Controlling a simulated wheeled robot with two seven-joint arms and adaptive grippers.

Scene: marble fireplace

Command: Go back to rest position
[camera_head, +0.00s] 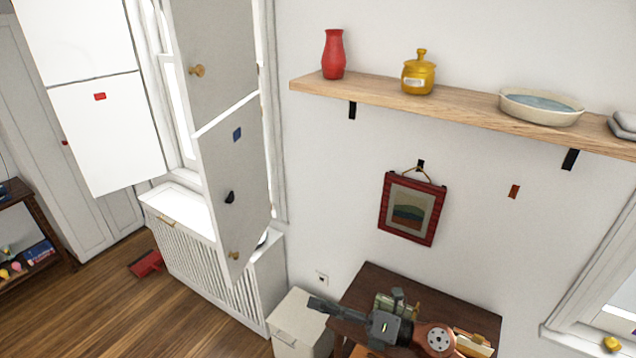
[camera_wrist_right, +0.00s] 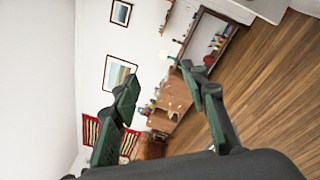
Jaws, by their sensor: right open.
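My right gripper (camera_head: 357,301) shows at the bottom of the head view, in front of a dark wooden desk. Its dark fingers are spread apart and I see nothing between them. In the right wrist view the same gripper (camera_wrist_right: 159,77) has two green-black fingers wide apart, with only the distant room between them. My left gripper is not in either view.
A wooden shelf (camera_head: 455,110) holds a red vase (camera_head: 334,54), a yellow jar (camera_head: 419,74) and a bowl (camera_head: 541,106). A framed picture (camera_head: 411,207) hangs below. The desk (camera_head: 383,283) stands beneath it. Shutter panels (camera_head: 235,180) stand open at the window. Floor (camera_head: 110,310) is mostly clear.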

